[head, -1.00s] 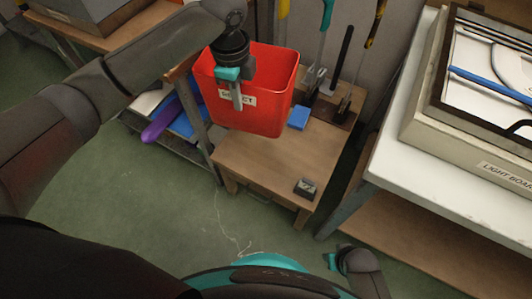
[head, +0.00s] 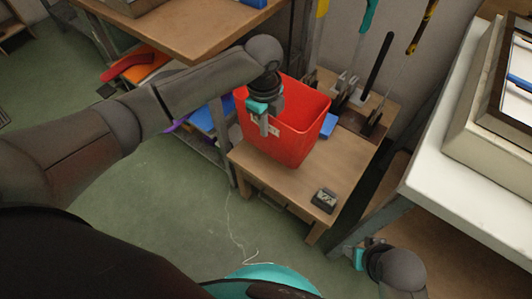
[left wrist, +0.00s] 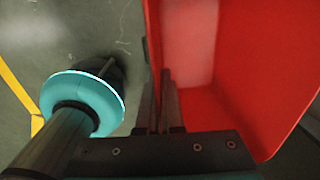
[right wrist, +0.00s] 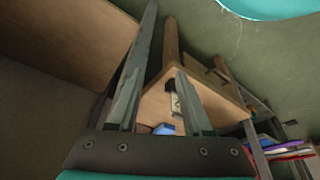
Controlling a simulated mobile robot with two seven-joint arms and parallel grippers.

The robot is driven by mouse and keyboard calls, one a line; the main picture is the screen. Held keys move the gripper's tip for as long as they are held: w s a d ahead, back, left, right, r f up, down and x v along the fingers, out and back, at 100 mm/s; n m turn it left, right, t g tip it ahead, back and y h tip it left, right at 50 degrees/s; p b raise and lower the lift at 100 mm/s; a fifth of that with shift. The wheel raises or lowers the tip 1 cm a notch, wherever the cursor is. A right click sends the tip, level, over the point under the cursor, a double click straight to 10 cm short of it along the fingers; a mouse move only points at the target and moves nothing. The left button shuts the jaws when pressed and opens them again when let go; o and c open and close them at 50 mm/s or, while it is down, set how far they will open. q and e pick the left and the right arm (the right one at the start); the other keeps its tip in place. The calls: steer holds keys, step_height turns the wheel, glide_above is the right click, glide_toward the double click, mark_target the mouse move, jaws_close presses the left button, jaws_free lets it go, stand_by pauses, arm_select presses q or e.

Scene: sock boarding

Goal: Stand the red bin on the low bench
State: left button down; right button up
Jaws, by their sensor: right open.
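The red bin (head: 306,122) is upright over the left part of the low bench (head: 283,184) in the head view. I cannot tell whether its base touches the wooden top. My left gripper (head: 265,126) is shut on the bin's near left wall, hiding part of its label. The left wrist view shows the fingers (left wrist: 160,95) on either side of the edge of the bin (left wrist: 235,70). My right gripper (head: 362,252) is open and empty, low in front of the bench. The right wrist view shows its spread fingers (right wrist: 164,65) with the bench (right wrist: 205,98) beyond.
A small dark block (head: 324,200) lies on the bench's front right. A blue block (head: 328,125) and a dark tool stand (head: 360,120) are behind the bin. A white table (head: 450,190) with a light box is at the right. A wooden table (head: 190,30) stands at the back left.

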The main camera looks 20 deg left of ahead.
arm_select(q)
step_height(320, 180, down, 11)
steer(key=b, duration=0.5)
steer(key=shift+b, duration=0.35)
arm_select(e)
steer(key=w+a+r+t+y, duration=0.2)
steer(key=w+a+r+t, duration=0.3)
steer(key=r+t, duration=0.1)
steer(key=shift+a+r+n+y, duration=0.25)
steer(key=shift+a+n+y, duration=0.05)
steer(key=shift+a, duration=0.05)
arm_select(q)
steer(key=shift+f, duration=0.2)
steer(key=c, duration=1.1)
jaws_free()
steer(key=shift+f, duration=0.1)
steer(key=shift+o, duration=0.2)
